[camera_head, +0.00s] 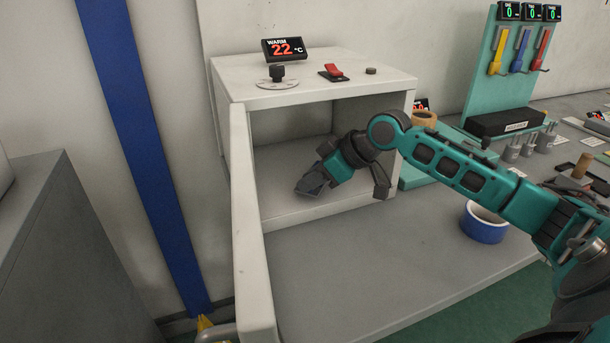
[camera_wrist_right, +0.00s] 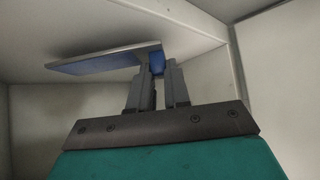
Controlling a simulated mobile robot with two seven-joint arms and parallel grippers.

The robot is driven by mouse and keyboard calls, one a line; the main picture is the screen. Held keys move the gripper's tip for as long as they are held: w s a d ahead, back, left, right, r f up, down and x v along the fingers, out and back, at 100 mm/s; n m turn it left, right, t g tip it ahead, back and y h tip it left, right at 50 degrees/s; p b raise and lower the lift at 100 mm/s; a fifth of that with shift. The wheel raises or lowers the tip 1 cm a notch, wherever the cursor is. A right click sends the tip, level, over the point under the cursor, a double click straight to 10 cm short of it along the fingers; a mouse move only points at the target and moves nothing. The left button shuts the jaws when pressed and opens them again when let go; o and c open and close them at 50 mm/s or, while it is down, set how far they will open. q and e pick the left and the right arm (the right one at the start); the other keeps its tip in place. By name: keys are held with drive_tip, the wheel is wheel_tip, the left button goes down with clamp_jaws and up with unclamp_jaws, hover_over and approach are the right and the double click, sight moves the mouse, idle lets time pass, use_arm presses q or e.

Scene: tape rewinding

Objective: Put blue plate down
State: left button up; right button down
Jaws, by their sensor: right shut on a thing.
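My right gripper (camera_head: 310,184) reaches into the open white warming cabinet (camera_head: 395,90). In the right wrist view, the right gripper's fingers (camera_wrist_right: 157,88) are shut on the blue plate (camera_wrist_right: 95,64), at a small blue part by its edge. The plate is thin and flat, with a blue face and a grey edge. It lies close to a pale inner surface of the cabinet; I cannot tell whether it touches. In the head view the plate is hard to tell from the dark gripper. My left gripper is not in view.
The cabinet door (camera_head: 247,220) stands open at the left. A dial (camera_head: 277,75), a red switch (camera_head: 333,71) and a display reading 22 °C (camera_head: 284,49) are on top. A blue-white bowl (camera_head: 484,224) stands on the grey bench, right of the cabinet.

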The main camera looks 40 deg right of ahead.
drive_tip(key=w, duration=0.3)
drive_tip(key=shift+w+d+r, duration=0.15)
drive_tip(key=shift+d, duration=0.2)
drive_tip(key=shift+w+f, duration=0.2)
drive_tip(key=shift+w, duration=0.1)
drive_tip(key=shift+s+f, duration=0.15)
drive_tip(key=shift+f, duration=0.5)
drive_tip(key=c, duration=1.5)
unclamp_jaws()
drive_tip(key=shift+f, duration=0.2)
drive_tip(key=shift+c, duration=0.2)
drive_tip(key=o, duration=0.4)
drive_tip(key=shift+o, duration=0.2)
drive_tip(key=shift+r, duration=0.1)
